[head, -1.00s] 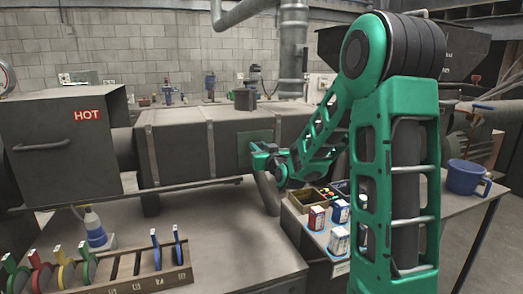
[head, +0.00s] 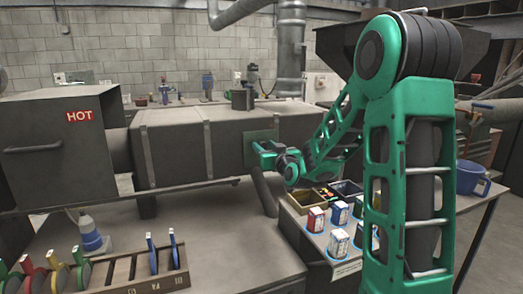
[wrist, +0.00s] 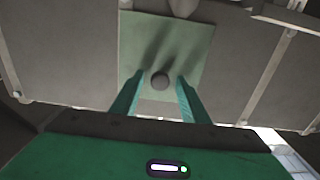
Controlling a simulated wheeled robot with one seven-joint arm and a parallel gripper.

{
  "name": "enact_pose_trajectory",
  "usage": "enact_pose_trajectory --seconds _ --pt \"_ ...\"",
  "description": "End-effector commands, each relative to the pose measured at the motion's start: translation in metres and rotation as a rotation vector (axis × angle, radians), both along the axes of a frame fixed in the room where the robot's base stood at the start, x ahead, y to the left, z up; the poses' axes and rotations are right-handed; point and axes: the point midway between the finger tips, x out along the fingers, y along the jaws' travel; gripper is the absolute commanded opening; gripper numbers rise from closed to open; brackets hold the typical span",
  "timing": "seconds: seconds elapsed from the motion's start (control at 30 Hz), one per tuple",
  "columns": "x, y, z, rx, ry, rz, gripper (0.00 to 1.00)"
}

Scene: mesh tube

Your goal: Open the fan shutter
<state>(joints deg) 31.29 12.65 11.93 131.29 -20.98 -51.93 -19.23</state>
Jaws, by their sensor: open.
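The fan shutter is a green square plate (wrist: 200,50) on the side of the long grey duct, with a round dark knob (wrist: 160,81) standing out from it. In the head view the plate (head: 261,134) is partly hidden behind my gripper (head: 259,148). In the wrist view my gripper (wrist: 160,92) is open, with one finger on each side of the knob and visible gaps between. The knob sits between the fingertips; I cannot tell how deep. The plate covers its part of the duct wall.
The grey duct (head: 170,150) runs across the bench to a box marked HOT (head: 60,160).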

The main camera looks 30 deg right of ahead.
Motion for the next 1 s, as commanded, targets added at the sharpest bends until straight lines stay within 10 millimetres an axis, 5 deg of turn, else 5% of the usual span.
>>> enact_pose_trajectory --seconds 0.17,0.63,1.0 --pt "-0.01 0.001 0.0 -0.001 0.0 -0.001 0.41" --pt "-0.088 0.01 -0.001 0.001 0.002 -0.003 0.41" --pt "-0.105 0.014 0.0 -0.001 0.001 -0.001 0.41"
